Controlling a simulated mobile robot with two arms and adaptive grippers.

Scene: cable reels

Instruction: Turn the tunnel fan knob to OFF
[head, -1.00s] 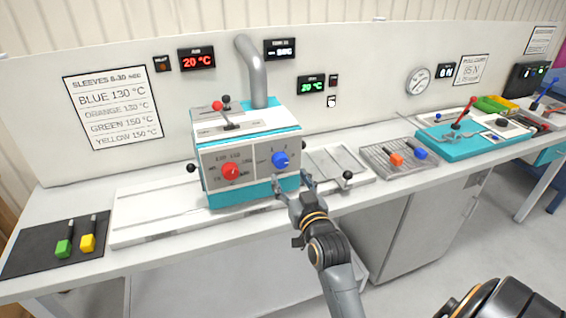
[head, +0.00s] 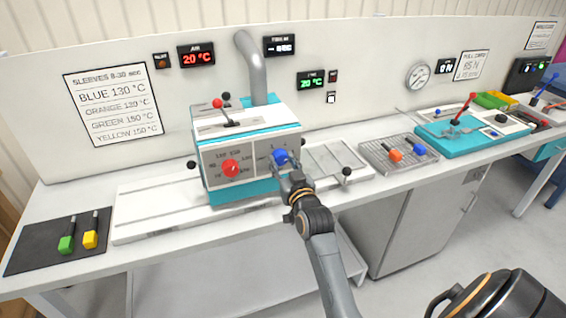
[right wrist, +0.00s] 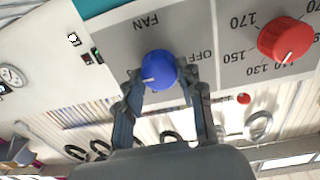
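The blue fan knob (head: 280,156) sits on the grey front panel (head: 252,175) of the white and teal machine. In the right wrist view the blue knob (right wrist: 158,66) has FAN printed to its upper left and OFF to its right; its white mark points left and slightly down. My right gripper (head: 283,166) is at the knob. In the right wrist view its two fingers (right wrist: 160,76) stand on either side of the knob, apart from each other; firm contact is not clear.
A red knob (head: 230,168) with a temperature scale is beside the blue knob; it also shows in the right wrist view (right wrist: 285,40). A black ball handle (head: 346,171) stands right of the machine. A wire rack (head: 375,160) and a teal fixture (head: 437,138) lie farther right.

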